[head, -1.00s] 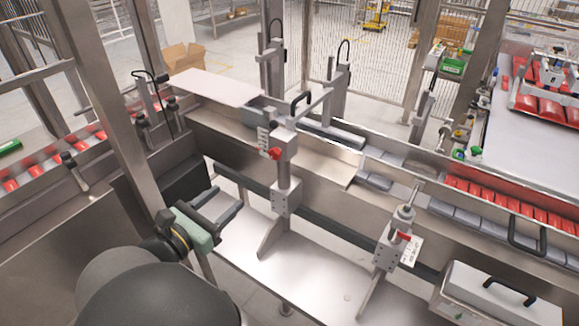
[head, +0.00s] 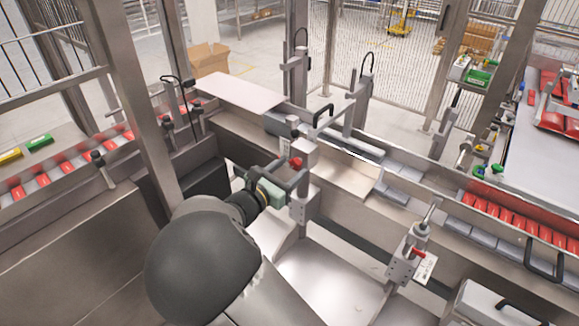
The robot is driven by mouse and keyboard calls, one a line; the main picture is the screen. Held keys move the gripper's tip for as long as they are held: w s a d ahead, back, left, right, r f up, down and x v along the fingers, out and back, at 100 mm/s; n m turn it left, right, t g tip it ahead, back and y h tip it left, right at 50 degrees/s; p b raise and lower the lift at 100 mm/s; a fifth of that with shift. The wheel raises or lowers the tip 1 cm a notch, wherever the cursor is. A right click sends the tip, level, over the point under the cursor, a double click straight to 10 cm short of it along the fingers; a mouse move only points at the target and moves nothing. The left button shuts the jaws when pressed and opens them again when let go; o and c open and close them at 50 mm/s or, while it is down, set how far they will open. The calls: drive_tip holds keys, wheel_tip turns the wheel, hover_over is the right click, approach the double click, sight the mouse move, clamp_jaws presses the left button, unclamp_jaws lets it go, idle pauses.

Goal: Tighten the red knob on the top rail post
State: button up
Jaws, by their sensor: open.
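The red knob (head: 295,163) is on the left side of the upright metal rail post (head: 304,190) in the middle of the head view. My gripper (head: 290,173) has come in from the lower left, with its dark fingers apart near the knob. The fingertips are close to the post just below the knob, and nothing shows held between them. I cannot tell whether a finger touches the knob. My arm hides part of the frame below.
A second post (head: 404,262) with a red knob (head: 418,253) and a white label stands at the lower right. A conveyor with red packs (head: 500,207) runs along the right. A slanted metal frame post (head: 140,110) stands left of my arm.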

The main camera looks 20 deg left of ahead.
drive_tip(key=shift+w+d, duration=0.15)
drive_tip(key=shift+w, duration=0.1)
drive_tip(key=c, duration=1)
